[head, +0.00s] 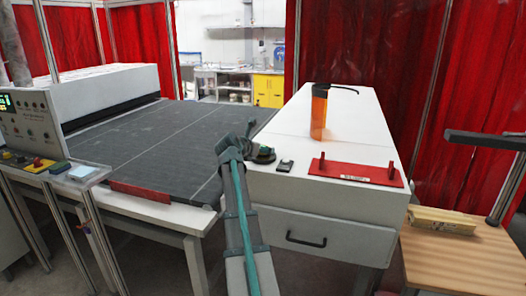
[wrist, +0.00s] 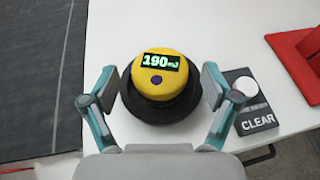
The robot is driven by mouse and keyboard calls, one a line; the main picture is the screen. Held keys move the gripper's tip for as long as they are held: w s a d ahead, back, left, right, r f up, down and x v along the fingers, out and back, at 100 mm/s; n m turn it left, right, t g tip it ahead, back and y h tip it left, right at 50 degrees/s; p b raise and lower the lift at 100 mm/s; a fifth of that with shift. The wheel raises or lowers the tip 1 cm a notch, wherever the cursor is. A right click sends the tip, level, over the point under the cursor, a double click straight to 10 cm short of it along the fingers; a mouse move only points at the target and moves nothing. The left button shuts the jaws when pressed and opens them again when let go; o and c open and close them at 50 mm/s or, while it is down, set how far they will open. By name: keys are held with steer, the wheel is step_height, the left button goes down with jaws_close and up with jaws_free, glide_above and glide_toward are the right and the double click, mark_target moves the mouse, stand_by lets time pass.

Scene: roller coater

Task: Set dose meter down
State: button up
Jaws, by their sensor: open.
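The dose meter is a round yellow puck with a lit display reading 190 and a dark button (wrist: 160,77). It sits in or on a round black base (wrist: 158,112) on the white cabinet top. My gripper (wrist: 158,90) is open, with one finger on each side of the dose meter and gaps visible between the pads and the yellow body. In the head view my gripper (head: 252,146) is at the cabinet's left front edge, and the black base (head: 264,156) shows beside it. The yellow body is mostly hidden there.
A small dark box marked CLEAR with a white round button (wrist: 243,103) lies right of the base. A red plate with two posts (head: 360,172) and an orange bottle (head: 319,115) stand on the white cabinet (head: 290,190). The grey conveyor belt (head: 150,140) is to the left.

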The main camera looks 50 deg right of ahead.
steer(key=b+v, duration=0.2)
steer(key=v, duration=0.7)
steer(key=shift+a, duration=0.4)
